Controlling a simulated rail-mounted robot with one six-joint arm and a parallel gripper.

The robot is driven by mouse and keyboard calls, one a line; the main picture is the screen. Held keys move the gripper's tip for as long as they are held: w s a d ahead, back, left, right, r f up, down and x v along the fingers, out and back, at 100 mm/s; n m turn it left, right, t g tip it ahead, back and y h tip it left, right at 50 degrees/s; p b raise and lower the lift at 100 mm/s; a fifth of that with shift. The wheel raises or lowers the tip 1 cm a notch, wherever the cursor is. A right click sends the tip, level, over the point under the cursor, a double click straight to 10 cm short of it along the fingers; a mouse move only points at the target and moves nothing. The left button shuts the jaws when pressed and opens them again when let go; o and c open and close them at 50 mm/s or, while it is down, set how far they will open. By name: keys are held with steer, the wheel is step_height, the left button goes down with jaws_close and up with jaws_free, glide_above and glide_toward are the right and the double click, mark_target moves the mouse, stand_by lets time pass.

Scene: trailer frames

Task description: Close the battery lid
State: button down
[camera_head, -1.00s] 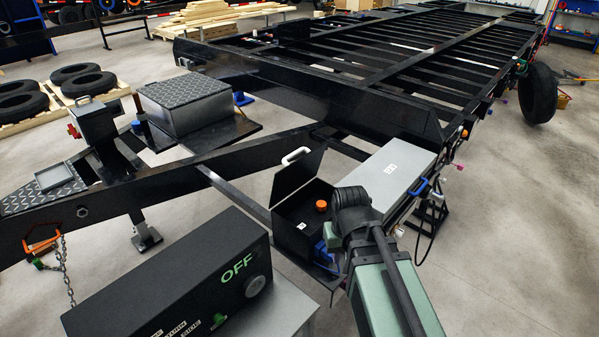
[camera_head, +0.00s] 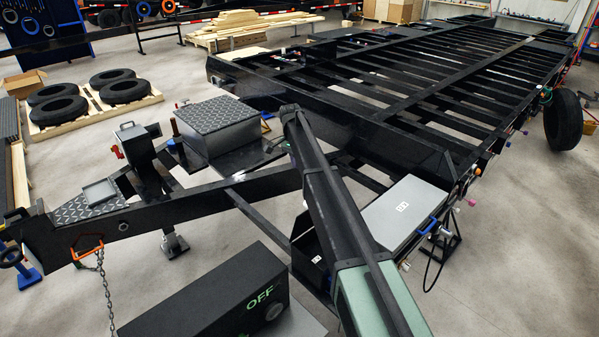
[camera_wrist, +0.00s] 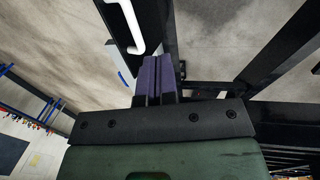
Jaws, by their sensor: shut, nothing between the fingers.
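The black battery box (camera_head: 304,262) stands beside the trailer frame in the head view, mostly behind my arm. Its lid is hidden there by my arm, so its angle cannot be judged. In the wrist view a white handle (camera_wrist: 133,28) shows on a dark panel, which looks like the lid (camera_wrist: 112,32). My gripper (camera_wrist: 157,62) shows in the wrist view with its purple fingers together and empty. The fingertips appear just below the handle in the picture; whether they touch the panel cannot be told. The gripper cannot be made out in the head view.
A grey-lidded box (camera_head: 404,212) with a blue handle stands right of the battery box. A black control box marked OFF (camera_head: 215,300) is at the front. Black trailer beams (camera_head: 240,190) run behind. Open floor (camera_head: 510,260) lies at right.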

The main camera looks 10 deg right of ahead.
steer(key=s+d+f+b, duration=0.2)
steer(key=s+f+b, duration=0.2)
steer(key=f+b, duration=0.4)
steer(key=shift+s+d+f+b, duration=0.15)
steer(key=shift+d+f+b, duration=0.2)
steer(key=shift+f, duration=0.55)
steer(key=shift+s+d, duration=0.1)
steer(key=shift+s+d, duration=0.3)
steer(key=shift+s, duration=0.15)
